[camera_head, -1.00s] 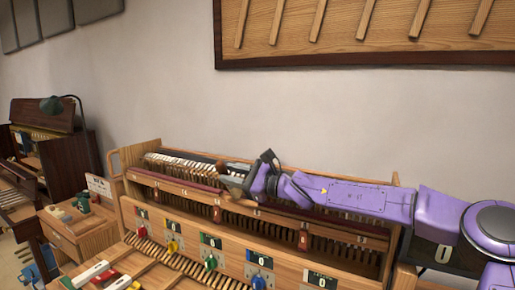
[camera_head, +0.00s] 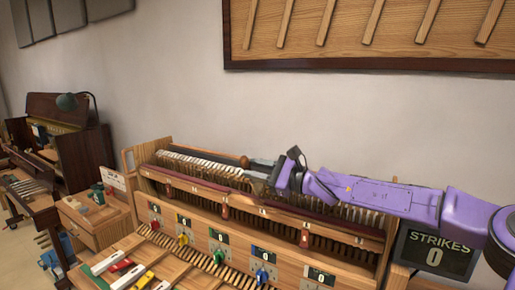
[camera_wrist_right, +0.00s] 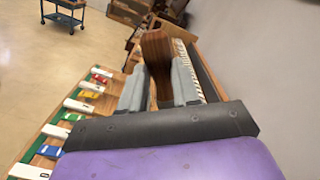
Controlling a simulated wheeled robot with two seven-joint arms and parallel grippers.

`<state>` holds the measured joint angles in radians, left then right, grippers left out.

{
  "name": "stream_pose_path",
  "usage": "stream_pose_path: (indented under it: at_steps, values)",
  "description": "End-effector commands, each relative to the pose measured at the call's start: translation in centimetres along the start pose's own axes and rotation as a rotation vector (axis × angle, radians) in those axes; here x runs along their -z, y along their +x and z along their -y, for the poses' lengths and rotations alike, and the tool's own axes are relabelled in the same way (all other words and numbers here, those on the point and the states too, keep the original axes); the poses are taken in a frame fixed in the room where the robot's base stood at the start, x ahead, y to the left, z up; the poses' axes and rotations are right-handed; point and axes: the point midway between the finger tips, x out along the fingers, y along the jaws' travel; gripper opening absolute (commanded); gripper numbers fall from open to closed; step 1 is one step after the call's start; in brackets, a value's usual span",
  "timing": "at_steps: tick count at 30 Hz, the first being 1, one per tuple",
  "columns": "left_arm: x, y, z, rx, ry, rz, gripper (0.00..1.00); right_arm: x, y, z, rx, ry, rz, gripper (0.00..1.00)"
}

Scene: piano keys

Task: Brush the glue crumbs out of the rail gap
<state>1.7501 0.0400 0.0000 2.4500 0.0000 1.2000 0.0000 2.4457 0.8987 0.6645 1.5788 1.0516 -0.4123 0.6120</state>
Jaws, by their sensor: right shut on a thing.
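My right gripper (camera_head: 258,169) reaches in from the right over the back of the wooden piano-action bench (camera_head: 200,213). It is shut on a brown wooden brush handle (camera_wrist_right: 157,50), which stands between its two grey fingers in the wrist view. In the head view only the brown top of the brush (camera_head: 245,161) shows; its bristles are hidden. Below the gripper run a dark red rail (camera_head: 205,186) and a row of pale key or hammer parts (camera_head: 200,160). The gap along the rail is partly covered by the gripper, and I cannot make out crumbs. My left gripper is not in view.
Displays with coloured knobs (camera_head: 219,259) line the bench front, above several coloured blocks (camera_head: 122,265). A strikes screen reading 0 (camera_head: 437,252) stands at right under my arm. A side cabinet (camera_head: 93,217) and upright piano (camera_head: 60,120) are at left.

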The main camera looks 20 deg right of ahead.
Motion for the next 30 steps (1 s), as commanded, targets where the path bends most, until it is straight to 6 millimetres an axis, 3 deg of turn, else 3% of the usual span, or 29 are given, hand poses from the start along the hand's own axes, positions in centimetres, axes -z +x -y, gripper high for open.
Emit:
stream_pose_path:
  at_steps: [12, 30]
  values:
    - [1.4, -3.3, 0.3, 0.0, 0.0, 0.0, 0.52, -3.4, 0.1, 2.3, 0.0, -0.001, 0.001, 0.0]
    - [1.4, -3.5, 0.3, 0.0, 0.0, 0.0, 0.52, -3.6, 0.1, 2.4, 0.0, -0.001, 0.001, 0.0]
